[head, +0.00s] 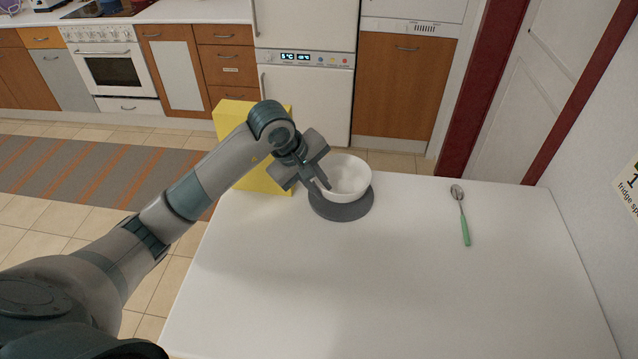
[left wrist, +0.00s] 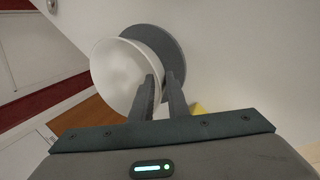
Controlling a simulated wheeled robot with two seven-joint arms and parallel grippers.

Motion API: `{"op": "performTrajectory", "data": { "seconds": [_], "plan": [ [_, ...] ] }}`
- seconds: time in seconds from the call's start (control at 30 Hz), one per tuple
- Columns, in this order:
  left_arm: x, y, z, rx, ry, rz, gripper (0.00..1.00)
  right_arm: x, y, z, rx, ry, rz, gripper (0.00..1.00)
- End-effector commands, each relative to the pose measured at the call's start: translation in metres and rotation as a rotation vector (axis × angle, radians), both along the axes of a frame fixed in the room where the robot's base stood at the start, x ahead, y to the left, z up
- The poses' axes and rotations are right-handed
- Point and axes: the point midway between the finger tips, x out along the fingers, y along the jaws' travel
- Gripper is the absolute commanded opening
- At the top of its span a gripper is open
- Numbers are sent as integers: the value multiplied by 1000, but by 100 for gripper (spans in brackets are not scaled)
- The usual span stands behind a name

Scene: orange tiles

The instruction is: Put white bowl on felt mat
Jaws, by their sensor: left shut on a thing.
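The white bowl (head: 348,178) is at the far left part of the white table, over the round grey felt mat (head: 345,210). My left gripper (head: 322,182) is shut on the near-left rim of the bowl. In the left wrist view the fingers (left wrist: 160,92) straddle the wall of the bowl (left wrist: 122,75), with the mat (left wrist: 168,50) just behind it. The bowl looks upright or nearly so. I cannot tell whether its base touches the mat. My right gripper is not in view.
A spoon with a green handle (head: 463,220) lies on the table (head: 400,290) to the right. A yellow box (head: 232,115) stands at the table's far left edge, partly behind my arm. The front and middle of the table are clear. A wall bounds the right side.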

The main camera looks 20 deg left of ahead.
Motion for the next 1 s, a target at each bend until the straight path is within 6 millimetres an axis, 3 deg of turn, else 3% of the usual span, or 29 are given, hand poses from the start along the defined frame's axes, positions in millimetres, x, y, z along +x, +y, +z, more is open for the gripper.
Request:
{"op": "performTrajectory", "data": {
  "seconds": [0.53, 0.57, 0.63, 1.0],
  "plan": [
    [0, 0, -9, 0, -2, 0, 0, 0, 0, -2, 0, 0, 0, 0],
    [0, 0, -9, 1, 0, 0, 17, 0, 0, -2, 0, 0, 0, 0],
    [0, 0, -8, 0, 0, 0, 33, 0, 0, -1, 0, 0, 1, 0],
    [0, 0, -8, 0, 0, 0, 33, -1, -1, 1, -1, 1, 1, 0]
  ]
}}
